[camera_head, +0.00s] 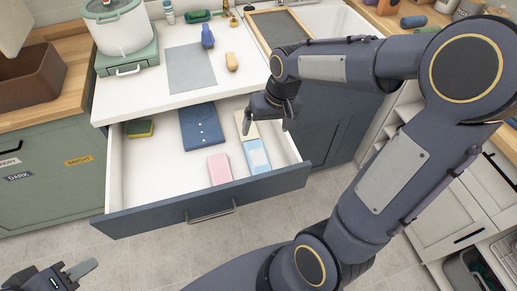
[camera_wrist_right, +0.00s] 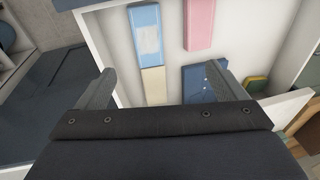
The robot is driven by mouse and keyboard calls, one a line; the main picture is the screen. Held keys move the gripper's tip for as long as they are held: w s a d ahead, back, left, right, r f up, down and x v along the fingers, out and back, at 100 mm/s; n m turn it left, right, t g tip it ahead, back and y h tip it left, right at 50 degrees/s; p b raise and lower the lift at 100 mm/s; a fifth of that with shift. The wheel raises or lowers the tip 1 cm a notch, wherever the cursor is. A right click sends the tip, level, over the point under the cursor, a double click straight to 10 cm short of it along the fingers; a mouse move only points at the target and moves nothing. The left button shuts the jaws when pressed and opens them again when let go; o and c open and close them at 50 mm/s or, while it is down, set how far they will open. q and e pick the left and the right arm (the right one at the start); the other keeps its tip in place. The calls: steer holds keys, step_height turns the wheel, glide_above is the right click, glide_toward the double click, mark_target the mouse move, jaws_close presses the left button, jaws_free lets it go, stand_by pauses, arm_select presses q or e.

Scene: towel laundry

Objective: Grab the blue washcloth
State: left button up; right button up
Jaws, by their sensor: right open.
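A light blue folded cloth (camera_head: 257,156) lies in the open drawer (camera_head: 150,190), at its right side. It shows at the top of the right wrist view (camera_wrist_right: 145,33). A darker blue folded piece (camera_head: 202,127) with small dots lies further back in the drawer; it also shows in the wrist view (camera_wrist_right: 193,82). My right gripper (camera_head: 276,117) is open and empty above the drawer's right back part, with its fingers apart on either side of the beige piece in the wrist view. My left gripper (camera_head: 62,277) is at the bottom left, away from the drawer; its jaw state is unclear.
A pink folded piece (camera_head: 219,168), a beige piece (camera_head: 246,127) and a green-yellow sponge (camera_head: 140,129) share the drawer. The counter (camera_head: 140,92) overhangs its back. The drawer's front left floor is bare.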

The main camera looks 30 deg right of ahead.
steer(key=g+h+b, duration=0.1)
steer(key=g+b, duration=0.1)
steer(key=b, duration=0.2)
glide_above(258, 157)
steer(key=f, duration=1.4)
steer(key=shift+w+d, duration=0.3)
steer(key=shift+h, duration=0.3)
steer(key=f, duration=0.2)
steer(key=f+p, duration=0.1)
steer(key=f, duration=0.5)
steer(key=shift+s+a+f, duration=0.2)
steer(key=shift+s+a, duration=0.15)
arm_select(q)
steer(key=f, duration=0.2)
steer(key=s+f, duration=0.1)
steer(key=f, duration=0.1)
steer(key=shift+s, duration=0.1)
arm_select(e)
steer(key=shift+c, duration=0.3)
steer(key=c, duration=1)
steer(key=shift+r, duration=0.1)
